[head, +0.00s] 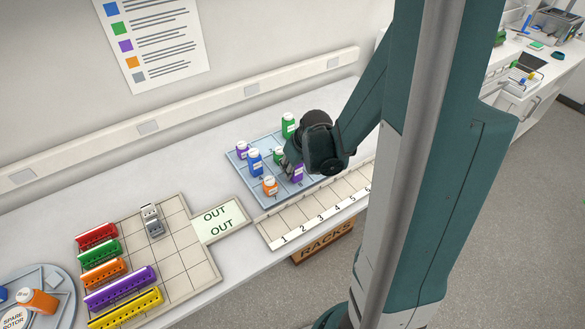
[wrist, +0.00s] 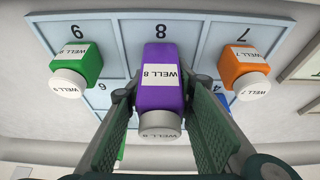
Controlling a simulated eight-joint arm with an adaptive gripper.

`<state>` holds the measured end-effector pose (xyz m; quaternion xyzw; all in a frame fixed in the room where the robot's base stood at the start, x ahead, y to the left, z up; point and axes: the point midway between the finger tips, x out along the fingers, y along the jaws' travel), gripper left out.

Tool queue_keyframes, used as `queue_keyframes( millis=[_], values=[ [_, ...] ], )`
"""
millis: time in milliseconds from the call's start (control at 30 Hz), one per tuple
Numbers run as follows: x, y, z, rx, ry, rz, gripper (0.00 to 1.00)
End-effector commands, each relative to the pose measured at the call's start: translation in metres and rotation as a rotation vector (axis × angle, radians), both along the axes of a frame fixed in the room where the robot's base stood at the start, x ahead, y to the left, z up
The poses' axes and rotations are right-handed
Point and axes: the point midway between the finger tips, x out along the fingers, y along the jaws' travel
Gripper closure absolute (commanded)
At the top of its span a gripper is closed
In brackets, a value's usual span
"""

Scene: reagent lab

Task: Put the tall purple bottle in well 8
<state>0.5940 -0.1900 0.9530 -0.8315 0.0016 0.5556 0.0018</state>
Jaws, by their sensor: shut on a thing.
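The tall purple bottle (wrist: 160,75), with a grey cap and a "WELL 8" label, stands between the two fingers of my gripper (wrist: 162,125) in the wrist view. The gripper is shut on it near the cap. Its far end is over or in the cell marked 8 of the blue rack (wrist: 140,30); I cannot tell whether it touches the floor of the cell. In the head view my gripper (head: 290,163) is over the blue rack (head: 262,203), and a purple bottle (head: 297,173) shows just below it, partly hidden.
In the wrist view a green bottle (wrist: 78,65) stands by cell 9 and an orange bottle (wrist: 243,70) by cell 7, close on either side. In the head view, a blue bottle (head: 255,163) and a short purple bottle (head: 242,150) are also on the rack. A numbered strip (head: 300,226) lies in front.

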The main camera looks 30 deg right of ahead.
Motion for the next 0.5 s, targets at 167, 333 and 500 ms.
queue_keyframes(
  millis=[167, 333, 500],
  values=[
    [0.0, 0.0, -0.0028, 0.0, 0.0, 0.0, 0.69],
    [0.0, 0.0, -0.0025, 0.0, 0.0, 0.0, 0.6],
    [0.0, 0.0, -0.0025, 0.0, 0.0, 0.0, 0.6]
  ],
)
